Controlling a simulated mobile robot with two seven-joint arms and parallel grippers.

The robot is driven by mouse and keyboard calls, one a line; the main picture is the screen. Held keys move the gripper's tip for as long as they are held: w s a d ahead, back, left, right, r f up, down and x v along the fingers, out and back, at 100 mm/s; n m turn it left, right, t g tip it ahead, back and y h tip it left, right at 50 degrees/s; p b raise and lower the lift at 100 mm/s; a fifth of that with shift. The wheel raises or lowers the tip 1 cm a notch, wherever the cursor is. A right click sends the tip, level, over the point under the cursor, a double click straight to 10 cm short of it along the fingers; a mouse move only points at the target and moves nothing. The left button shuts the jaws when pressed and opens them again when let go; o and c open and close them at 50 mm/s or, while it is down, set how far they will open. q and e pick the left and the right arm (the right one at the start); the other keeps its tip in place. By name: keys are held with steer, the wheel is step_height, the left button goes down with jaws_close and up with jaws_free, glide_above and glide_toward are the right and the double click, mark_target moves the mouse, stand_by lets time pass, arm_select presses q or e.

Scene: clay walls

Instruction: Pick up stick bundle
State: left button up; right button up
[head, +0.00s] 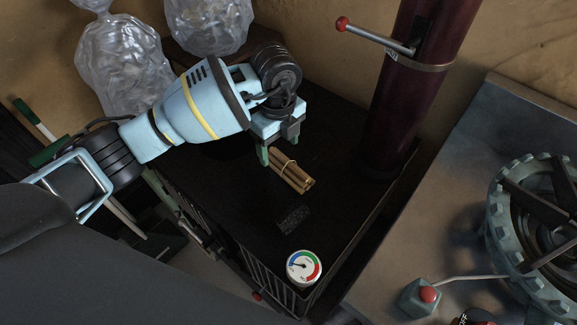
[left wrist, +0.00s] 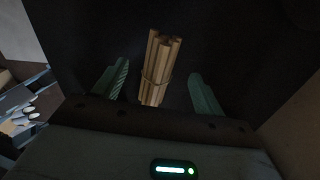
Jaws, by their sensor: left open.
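The stick bundle (head: 291,172) is a short bunch of light brown sticks tied with a band. It lies on the dark top of a black cabinet (head: 240,205). My left gripper (head: 280,152) is above the far end of the bundle in the head view, pointing down at it. In the left wrist view the bundle (left wrist: 158,68) lies between the two green fingers (left wrist: 160,85), with a gap on each side. The fingers are open and hold nothing. In the head view the gripper body hides part of the near fingers. My right gripper is not in view.
A round gauge (head: 304,267) sits at the cabinet's front corner. A dark red pipe (head: 415,85) with a lever (head: 375,37) rises right of the bundle. Clear plastic bags (head: 122,65) stand behind my arm. A metal counter with a burner (head: 535,235) is at right.

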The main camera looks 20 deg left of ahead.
mark_target(280, 154)
arm_select(q)
step_height(280, 154, down, 5)
steer(key=shift+r, duration=0.15)
steer(key=c, duration=1.1)
steer(key=shift+r, duration=0.15)
steer(key=shift+w+r, duration=0.1)
steer(key=shift+r, duration=0.45)
step_height(280, 154, up, 2)
steer(key=shift+r, duration=0.2)
steer(key=s+a, duration=0.1)
steer(key=s, duration=0.4)
steer(key=s+a+r, duration=0.1)
steer(key=s+a, duration=0.1)
steer(key=s, duration=0.3)
steer(key=s+a, duration=0.1)
steer(key=s, duration=0.4)
steer(key=shift+s+a+r+p, duration=0.15)
steer(key=shift+s+a+p, duration=0.1)
steer(key=shift+p, duration=0.1)
